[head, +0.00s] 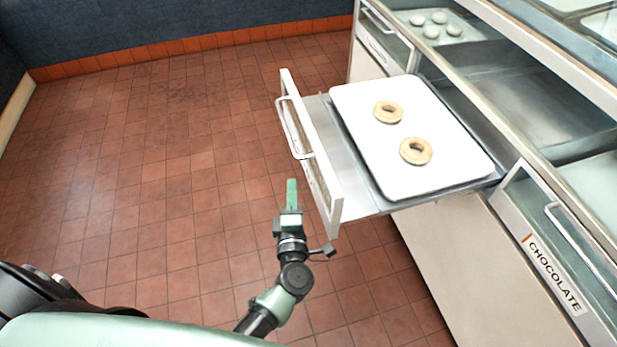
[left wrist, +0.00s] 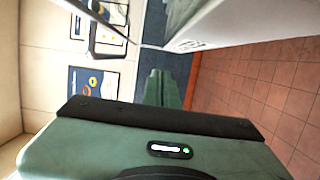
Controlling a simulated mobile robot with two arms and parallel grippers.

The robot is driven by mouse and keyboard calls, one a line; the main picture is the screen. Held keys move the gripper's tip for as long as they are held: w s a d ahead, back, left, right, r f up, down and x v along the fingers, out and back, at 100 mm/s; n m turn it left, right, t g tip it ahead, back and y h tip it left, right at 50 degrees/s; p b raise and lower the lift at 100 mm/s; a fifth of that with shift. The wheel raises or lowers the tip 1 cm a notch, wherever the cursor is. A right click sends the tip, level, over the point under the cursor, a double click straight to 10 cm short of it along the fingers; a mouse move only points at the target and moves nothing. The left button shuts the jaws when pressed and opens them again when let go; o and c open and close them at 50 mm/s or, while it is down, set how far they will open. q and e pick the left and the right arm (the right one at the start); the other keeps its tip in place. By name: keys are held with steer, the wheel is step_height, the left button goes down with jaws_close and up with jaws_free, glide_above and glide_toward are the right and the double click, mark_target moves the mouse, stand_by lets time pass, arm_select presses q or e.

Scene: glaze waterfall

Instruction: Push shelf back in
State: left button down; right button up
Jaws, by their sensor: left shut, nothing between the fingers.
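The shelf (head: 362,192) is a metal drawer pulled out from the counter, with a white-framed glass front (head: 312,150) and a bar handle (head: 290,127) on its outer side. A white tray (head: 450,178) with two ring-shaped doughnuts (head: 415,151) lies on it. My left gripper (head: 291,192) is shut and empty, to the left of the front's near end in the head view; whether it touches cannot be told. In the left wrist view the gripper fingers (left wrist: 162,88) are together, with a white panel and dark handle above them. My right gripper is not in view.
The counter holds a shut drawer marked CHOCOLATE (head: 553,272) at the right and another drawer (head: 385,38) at the back with pale round pieces on a tray. The tiled floor (head: 160,165) on the left is clear up to the dark wall (head: 170,25).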

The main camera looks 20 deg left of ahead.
arm_select(q)
steer(key=w+d, duration=0.1)
steer(key=w, duration=0.1)
steer(key=w+d, duration=0.1)
steer(key=w, duration=0.1)
steer(key=shift+w+d, duration=0.1)
steer(key=shift+d, duration=0.25)
